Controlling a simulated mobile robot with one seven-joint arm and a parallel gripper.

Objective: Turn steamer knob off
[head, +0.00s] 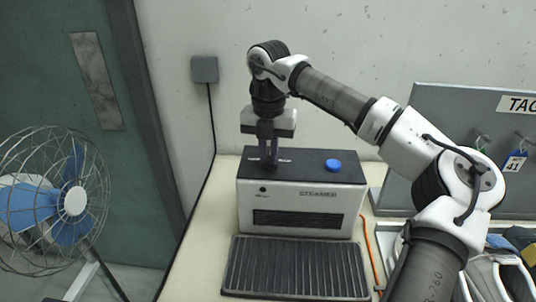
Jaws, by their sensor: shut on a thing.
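The steamer (300,203) is a box with a white front, a black top and the word STEAMER on it. It stands on the table against the wall. My gripper (268,163) points straight down onto the left part of its top. Its fingers are shut on the steamer knob there, which they almost wholly hide, so I cannot read how far it is turned. A round blue button (333,165) sits apart from the gripper on the right of the same top.
A dark ribbed tray (297,268) lies in front of the steamer. An orange cable (372,255) runs along its right. A grey tag board (440,120) with hanging tags stands at the right, with shoes (505,275) below. A fan (75,200) stands at the left.

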